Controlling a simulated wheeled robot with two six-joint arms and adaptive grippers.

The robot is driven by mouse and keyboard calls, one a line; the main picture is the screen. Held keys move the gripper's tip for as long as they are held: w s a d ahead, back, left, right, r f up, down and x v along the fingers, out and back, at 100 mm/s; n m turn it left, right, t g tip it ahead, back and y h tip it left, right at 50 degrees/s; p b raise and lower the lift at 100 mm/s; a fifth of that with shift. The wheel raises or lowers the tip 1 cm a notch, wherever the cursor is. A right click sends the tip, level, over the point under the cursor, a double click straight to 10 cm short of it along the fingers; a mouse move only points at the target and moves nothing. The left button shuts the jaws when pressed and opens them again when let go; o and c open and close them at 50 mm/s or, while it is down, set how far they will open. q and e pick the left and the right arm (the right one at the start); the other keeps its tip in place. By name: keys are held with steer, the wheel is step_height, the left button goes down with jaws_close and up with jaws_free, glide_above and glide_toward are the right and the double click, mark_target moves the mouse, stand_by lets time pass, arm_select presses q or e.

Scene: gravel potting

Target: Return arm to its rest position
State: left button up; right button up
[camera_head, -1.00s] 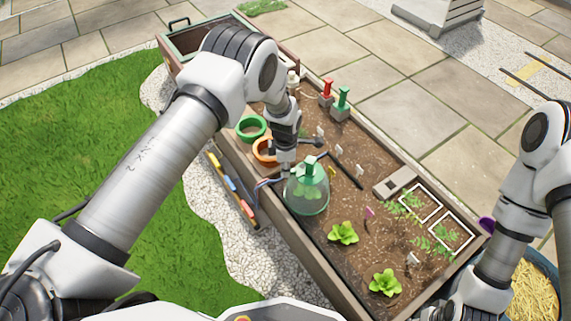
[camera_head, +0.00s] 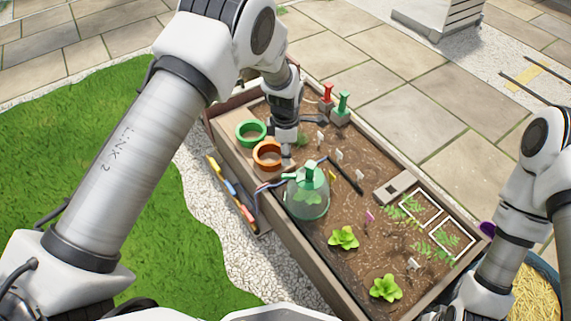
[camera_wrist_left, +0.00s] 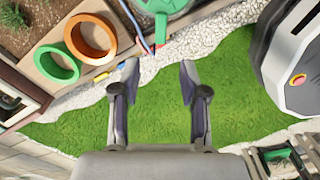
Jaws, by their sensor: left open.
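My left arm (camera_head: 150,150) reaches in from the left over the planter bed. Its gripper (camera_head: 287,158) points down beside the orange pot ring and behind the glass cloche. In the left wrist view the two fingers of the left gripper (camera_wrist_left: 158,68) stand apart with nothing between them. The cloche (camera_head: 307,190) with a green top stands on the soil. Its green top also shows past the fingertips in the left wrist view (camera_wrist_left: 160,8). My right arm (camera_head: 520,190) is at the right edge, and its gripper does not show.
A green pot ring (camera_head: 251,132) and an orange one (camera_head: 267,154) sit at the bed's left end. Red (camera_head: 327,96) and green (camera_head: 342,106) handled tools stand at the back. Lettuces (camera_head: 343,238) grow in front. Grass (camera_head: 60,130) lies left of the bed.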

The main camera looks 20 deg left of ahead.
arm_select(q)
step_height(320, 180, up, 2)
stand_by(0.5)
